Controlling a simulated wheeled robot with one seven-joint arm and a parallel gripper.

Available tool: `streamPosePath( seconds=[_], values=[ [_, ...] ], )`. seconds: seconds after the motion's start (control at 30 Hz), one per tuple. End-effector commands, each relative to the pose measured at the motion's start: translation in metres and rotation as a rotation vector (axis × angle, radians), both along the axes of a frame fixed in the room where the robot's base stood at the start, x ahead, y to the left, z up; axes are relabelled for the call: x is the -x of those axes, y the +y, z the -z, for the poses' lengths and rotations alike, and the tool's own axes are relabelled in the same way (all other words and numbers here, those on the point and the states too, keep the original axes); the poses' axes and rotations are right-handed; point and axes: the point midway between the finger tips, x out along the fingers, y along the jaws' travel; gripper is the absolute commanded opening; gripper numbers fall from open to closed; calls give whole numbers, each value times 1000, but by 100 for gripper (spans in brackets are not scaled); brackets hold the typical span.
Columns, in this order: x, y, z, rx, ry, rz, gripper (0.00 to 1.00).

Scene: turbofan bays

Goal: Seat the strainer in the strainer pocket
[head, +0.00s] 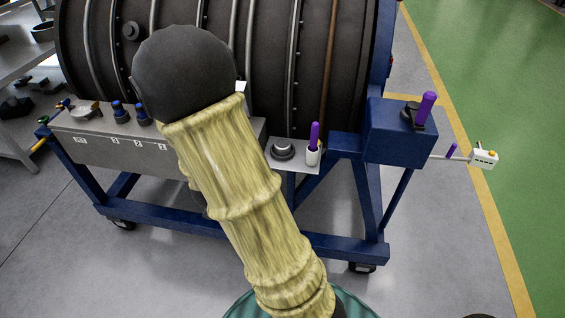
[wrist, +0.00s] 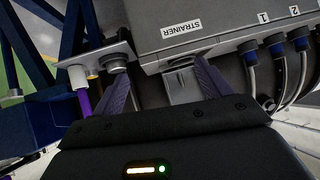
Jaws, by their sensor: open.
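In the wrist view, the two dark purple-grey fingers of my gripper (wrist: 163,72) are spread apart. Between and beyond them, a pale grey plate-like piece (wrist: 182,86) shows below the edge of a grey housing (wrist: 225,20) with a label reading STRAINER (wrist: 181,28). I cannot tell whether this piece is the strainer or part of its pocket, or whether a finger touches it. No strainer can be picked out for certain. In the head view, my arm covers my gripper and part of the grey housing (head: 100,148).
Right of the housing in the head view, a small shelf holds a grey round fitting (head: 283,150) and a white cup (head: 313,156) with a purple handle (head: 315,133). A blue box (head: 395,140) stands further right. Open floor lies right.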

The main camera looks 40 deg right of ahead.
Motion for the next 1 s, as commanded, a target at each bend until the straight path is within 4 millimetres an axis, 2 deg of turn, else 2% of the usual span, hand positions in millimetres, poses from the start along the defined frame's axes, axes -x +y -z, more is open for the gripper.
streamPosePath(
  seconds=[0.03, 0.2, 0.3, 0.5, 0.87, 1.0],
  values=[
    [-1, -11, 29, 42, -25, 46, 77],
    [4, -49, 62, 222, -132, 211, 77],
    [11, -66, 73, 331, -185, 287, 77],
    [21, -80, 74, 456, -238, 362, 77],
    [21, -82, 71, 463, -241, 367, 77],
    [15, -93, 73, 462, -240, 369, 77]
  ],
)
